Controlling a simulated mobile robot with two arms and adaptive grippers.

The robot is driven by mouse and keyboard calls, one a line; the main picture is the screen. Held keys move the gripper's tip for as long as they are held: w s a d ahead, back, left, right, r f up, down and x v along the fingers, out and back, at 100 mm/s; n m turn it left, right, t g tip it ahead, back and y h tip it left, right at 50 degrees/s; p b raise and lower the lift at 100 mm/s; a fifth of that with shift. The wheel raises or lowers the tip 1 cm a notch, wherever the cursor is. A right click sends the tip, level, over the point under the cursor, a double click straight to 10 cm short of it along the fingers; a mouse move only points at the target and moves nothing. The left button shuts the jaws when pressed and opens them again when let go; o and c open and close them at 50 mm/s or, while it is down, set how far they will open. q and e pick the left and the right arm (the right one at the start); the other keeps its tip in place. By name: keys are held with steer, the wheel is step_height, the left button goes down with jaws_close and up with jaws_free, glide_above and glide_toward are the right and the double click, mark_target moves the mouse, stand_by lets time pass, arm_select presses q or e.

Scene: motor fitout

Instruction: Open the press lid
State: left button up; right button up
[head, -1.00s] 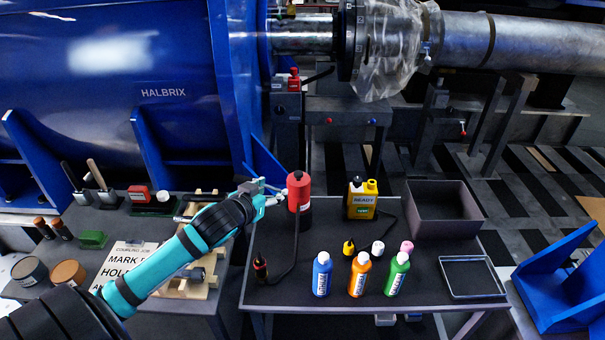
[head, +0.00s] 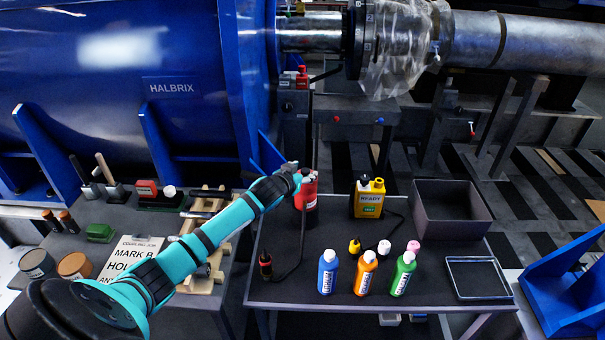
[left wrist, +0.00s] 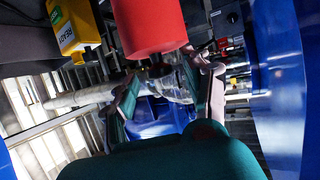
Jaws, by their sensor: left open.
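I cannot tell for sure which part is the press lid. A red cylinder (head: 309,200) with a dark lower part stands upright at the back left of the dark table. My left gripper (head: 296,172) is at its upper left side and covers part of its top in the head view. In the left wrist view the gripper (left wrist: 165,78) is open, its two fingers apart with nothing between them. The red cylinder (left wrist: 150,25) shows just above the fingers in that picture; whether they touch it is unclear. My right gripper is not in view.
A yellow READY unit (head: 368,198) and an open grey bin (head: 450,212) stand to the right. Blue (head: 328,273), orange (head: 365,273) and green (head: 403,273) bottles stand in front. A shallow tray (head: 478,295) lies front right. The blue HALBRIX machine (head: 130,100) is behind.

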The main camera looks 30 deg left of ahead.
arm_select(q)
jaws_close()
stand_by(0.4)
